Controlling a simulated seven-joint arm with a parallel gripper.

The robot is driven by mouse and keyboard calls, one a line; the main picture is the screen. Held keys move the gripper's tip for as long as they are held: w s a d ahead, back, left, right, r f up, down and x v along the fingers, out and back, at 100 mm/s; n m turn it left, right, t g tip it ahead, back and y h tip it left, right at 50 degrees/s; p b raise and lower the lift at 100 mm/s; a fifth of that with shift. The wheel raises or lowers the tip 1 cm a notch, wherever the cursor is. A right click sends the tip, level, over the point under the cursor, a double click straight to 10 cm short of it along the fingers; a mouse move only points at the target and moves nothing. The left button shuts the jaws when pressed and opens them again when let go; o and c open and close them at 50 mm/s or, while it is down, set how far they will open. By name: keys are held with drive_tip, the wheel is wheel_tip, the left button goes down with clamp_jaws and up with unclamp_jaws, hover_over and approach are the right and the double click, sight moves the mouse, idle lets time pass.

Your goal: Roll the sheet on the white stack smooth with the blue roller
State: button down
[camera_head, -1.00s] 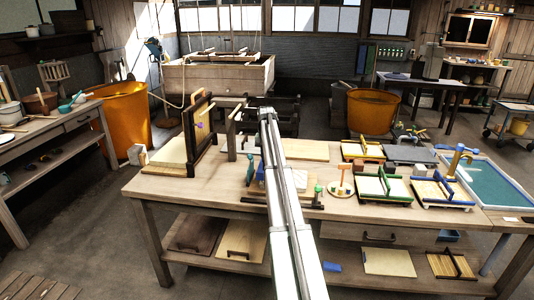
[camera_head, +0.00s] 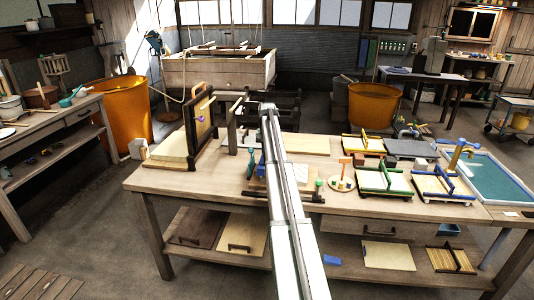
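My arm runs from the bottom edge up the middle of the view and covers much of the table's centre. My gripper cannot be made out; it seems hidden behind the arm. A small upright blue thing (camera_head: 251,164) stands just left of the arm, with more blue partly hidden beside it; I cannot tell which is the roller. A pale, whitish block (camera_head: 300,172) shows just right of the arm and may be part of the white stack. The sheet cannot be made out. Whether the roller is held or touches the stack is hidden.
The wooden table (camera_head: 215,180) carries an upright dark frame (camera_head: 200,130) at left. Green-edged (camera_head: 384,182) and blue-edged (camera_head: 442,187) trays lie at right, near a small round stand (camera_head: 342,184). A water basin (camera_head: 490,178) is at far right. The table's front left is clear.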

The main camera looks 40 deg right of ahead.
drive_tip(key=shift+f, duration=0.6)
idle(0.5)
